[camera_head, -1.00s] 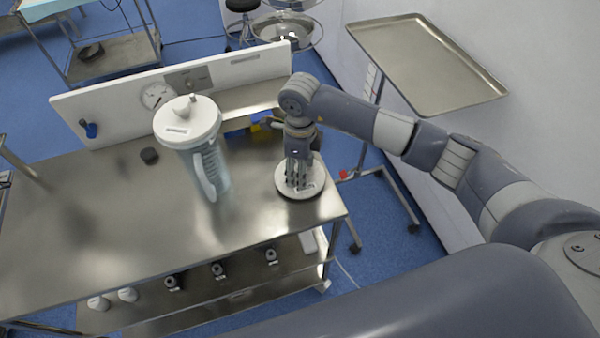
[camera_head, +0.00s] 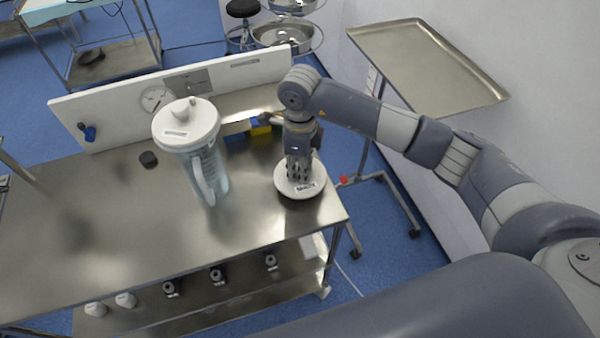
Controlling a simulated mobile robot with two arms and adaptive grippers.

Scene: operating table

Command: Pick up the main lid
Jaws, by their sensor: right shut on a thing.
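The main lid (camera_head: 289,187) is a round white disc with a small dark-lettered label, at the right end of the steel table (camera_head: 130,235). My right gripper (camera_head: 298,176) points down over its middle and is shut on it. The fingers hide the part they hold. I cannot tell whether the lid touches the table. A clear canister (camera_head: 207,172) with a handle and a white lid (camera_head: 186,124) of its own stands upright to the left. My left gripper is not in view.
A white panel (camera_head: 120,108) with a gauge runs along the table's back. A steel tray stand (camera_head: 425,65) is at the back right. The table's left and front are clear.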

